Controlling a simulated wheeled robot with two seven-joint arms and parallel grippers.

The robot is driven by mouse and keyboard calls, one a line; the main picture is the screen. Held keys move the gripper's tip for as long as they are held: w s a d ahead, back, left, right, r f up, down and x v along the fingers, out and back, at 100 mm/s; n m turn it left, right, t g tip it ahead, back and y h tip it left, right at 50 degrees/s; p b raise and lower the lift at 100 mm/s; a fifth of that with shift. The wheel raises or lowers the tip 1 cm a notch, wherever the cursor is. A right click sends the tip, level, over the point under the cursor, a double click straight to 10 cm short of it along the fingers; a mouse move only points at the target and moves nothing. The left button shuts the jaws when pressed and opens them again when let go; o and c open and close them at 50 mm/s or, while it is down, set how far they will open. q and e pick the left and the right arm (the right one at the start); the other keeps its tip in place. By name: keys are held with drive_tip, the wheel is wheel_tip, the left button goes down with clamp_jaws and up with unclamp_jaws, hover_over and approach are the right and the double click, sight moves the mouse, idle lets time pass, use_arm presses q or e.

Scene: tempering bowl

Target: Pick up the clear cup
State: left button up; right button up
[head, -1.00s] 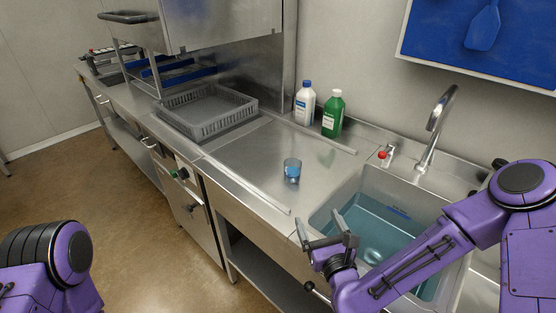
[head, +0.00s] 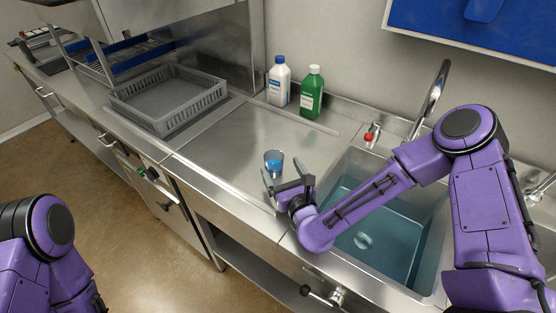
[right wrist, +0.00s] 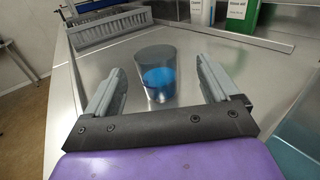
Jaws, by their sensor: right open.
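The clear cup (head: 273,161) stands upright on the steel counter left of the sink, with blue showing in its lower part. In the right wrist view the cup (right wrist: 157,76) is ahead of and between the two fingers, with space on both sides. My right gripper (head: 287,179) is open and empty, just in front of the cup in the head view; it also shows in the right wrist view (right wrist: 160,88). My left arm shows at the lower left of the head view, but its gripper is out of the picture.
A grey dish rack (head: 168,98) stands on the counter to the left. A white bottle (head: 279,82) and a green bottle (head: 311,93) stand by the wall behind the cup. The sink (head: 385,225) holds water, with a tap (head: 432,95) behind it. The counter around the cup is clear.

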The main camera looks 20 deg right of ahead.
sight(274, 156)
drive_tip(key=w+p, duration=0.1)
drive_tip(key=w, duration=0.2)
drive_tip(key=w+a+r+p, duration=0.1)
drive_tip(key=shift+w+p, duration=0.25)
drive_tip(key=shift+p, duration=0.05)
drive_tip(key=shift+w+d+f, duration=0.1)
drive_tip(key=shift+w+f, duration=0.1)
drive_tip(key=shift+w, duration=0.3)
drive_tip(key=c, duration=1.1)
drive_tip(key=shift+r, duration=0.1)
